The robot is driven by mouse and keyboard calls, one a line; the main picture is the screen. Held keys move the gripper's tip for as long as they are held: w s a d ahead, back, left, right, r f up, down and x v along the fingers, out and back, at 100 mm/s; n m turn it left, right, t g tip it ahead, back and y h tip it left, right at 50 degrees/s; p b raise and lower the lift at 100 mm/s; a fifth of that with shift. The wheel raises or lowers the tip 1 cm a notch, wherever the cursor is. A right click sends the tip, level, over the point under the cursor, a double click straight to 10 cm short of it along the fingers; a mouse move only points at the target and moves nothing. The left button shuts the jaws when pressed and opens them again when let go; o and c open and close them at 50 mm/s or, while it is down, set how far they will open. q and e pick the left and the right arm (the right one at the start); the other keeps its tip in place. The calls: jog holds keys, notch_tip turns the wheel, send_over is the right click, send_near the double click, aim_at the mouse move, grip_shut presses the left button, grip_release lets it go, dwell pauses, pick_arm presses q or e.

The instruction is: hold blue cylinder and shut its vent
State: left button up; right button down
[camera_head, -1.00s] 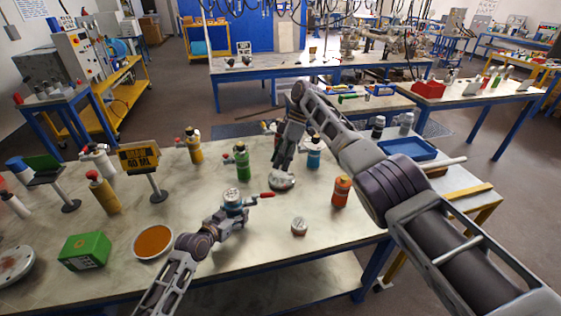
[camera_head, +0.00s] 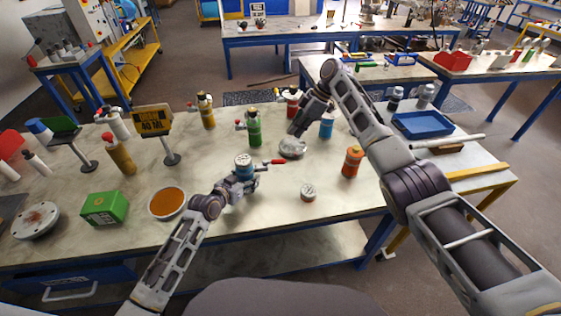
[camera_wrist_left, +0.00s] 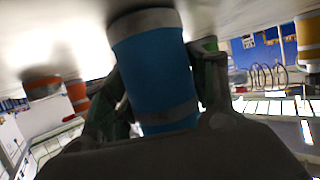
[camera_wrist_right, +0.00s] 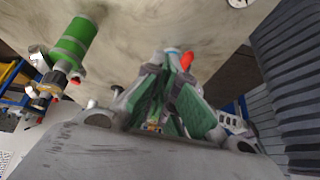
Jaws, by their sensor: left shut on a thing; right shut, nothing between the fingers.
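A blue cylinder (camera_head: 244,167) stands on the table with a grey top. A red lever (camera_head: 273,162) sticks out to its right. My left gripper (camera_head: 243,176) is shut around its body; in the left wrist view the blue body (camera_wrist_left: 154,70) lies between the fingers. Whether the vent is open or shut cannot be told.
A second blue cylinder (camera_head: 326,129) stands partly behind my right arm. A green cylinder (camera_head: 254,128), an orange cylinder (camera_head: 351,162) and a small round grey piece (camera_head: 308,192) stand nearby. An orange-filled dish (camera_head: 167,202) and green box (camera_head: 104,208) lie left. The table's front right is clear.

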jog(key=shift+d+f+t, duration=0.55)
jog(key=shift+f+t, duration=0.05)
jog(key=shift+f, duration=0.05)
jog(key=n+t+y, duration=0.4)
jog(key=t+y, duration=0.1)
send_near(274, 160)
jog(key=s+d+r, duration=0.3)
jog(key=s+r, duration=0.2)
jog(key=shift+s+r, duration=0.15)
jog(key=shift+s, duration=0.3)
jog(key=shift+w+a, duration=0.1)
jog(key=shift+a, duration=0.05)
jog(key=w+d+f+x, duration=0.1)
jog(key=w+x, duration=0.1)
jog(key=x, duration=1)
jog(key=shift+d+f, duration=0.2)
jog(key=shift+f, duration=0.2)
dwell(0.4)
jog(key=shift+w, duration=0.2)
jog(key=shift+w+d+f, duration=0.15)
jog(key=shift+w+f, duration=0.2)
jog(key=shift+w, duration=0.25)
